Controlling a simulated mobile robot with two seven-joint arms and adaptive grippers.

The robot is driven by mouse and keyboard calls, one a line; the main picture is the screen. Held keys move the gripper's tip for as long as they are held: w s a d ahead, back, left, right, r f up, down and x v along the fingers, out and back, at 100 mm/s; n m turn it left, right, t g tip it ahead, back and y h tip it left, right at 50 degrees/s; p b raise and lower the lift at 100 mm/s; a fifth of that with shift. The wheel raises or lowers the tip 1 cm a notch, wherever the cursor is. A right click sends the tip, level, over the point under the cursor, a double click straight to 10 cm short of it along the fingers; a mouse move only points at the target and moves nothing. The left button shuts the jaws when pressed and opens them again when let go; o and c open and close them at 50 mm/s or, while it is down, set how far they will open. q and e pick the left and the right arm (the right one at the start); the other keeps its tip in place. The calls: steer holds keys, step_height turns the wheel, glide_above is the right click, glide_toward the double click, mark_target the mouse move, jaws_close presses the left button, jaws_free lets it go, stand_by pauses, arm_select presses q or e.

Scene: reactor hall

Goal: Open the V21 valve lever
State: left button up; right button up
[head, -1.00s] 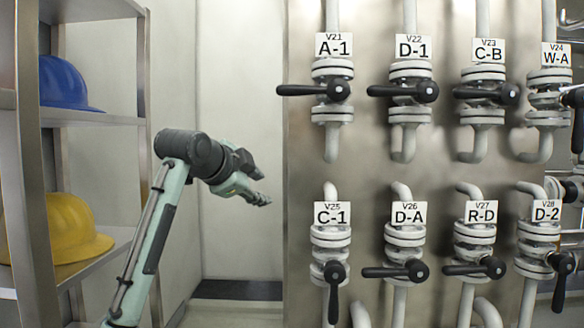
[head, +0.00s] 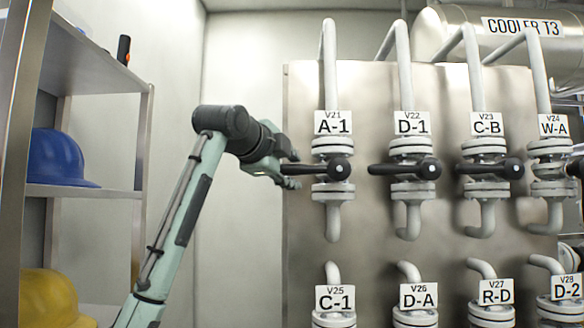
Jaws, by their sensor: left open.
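The V21 valve has a black lever (head: 325,170) that lies level, pointing left from its hub, below the label V21 A-1 (head: 333,122). My left gripper (head: 295,170) is open at the lever's left end. Its fingers show above and below the lever tip in the picture. I cannot tell whether they touch it. Part of the lever's tip is overlapped by the gripper. My right gripper is not in view.
Valve V22, with a level black lever (head: 405,169), sits just right of V21. V23 (head: 488,169) and V24 (head: 551,170) follow. A lower row of labelled valves (head: 335,300) stands below. A shelf (head: 85,191) with blue (head: 58,158) and yellow (head: 50,298) helmets is at left.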

arm_select(q)
steer(key=shift+w, duration=0.15)
steer(key=shift+c, duration=0.5)
jaws_close()
steer(key=shift+f, duration=0.1)
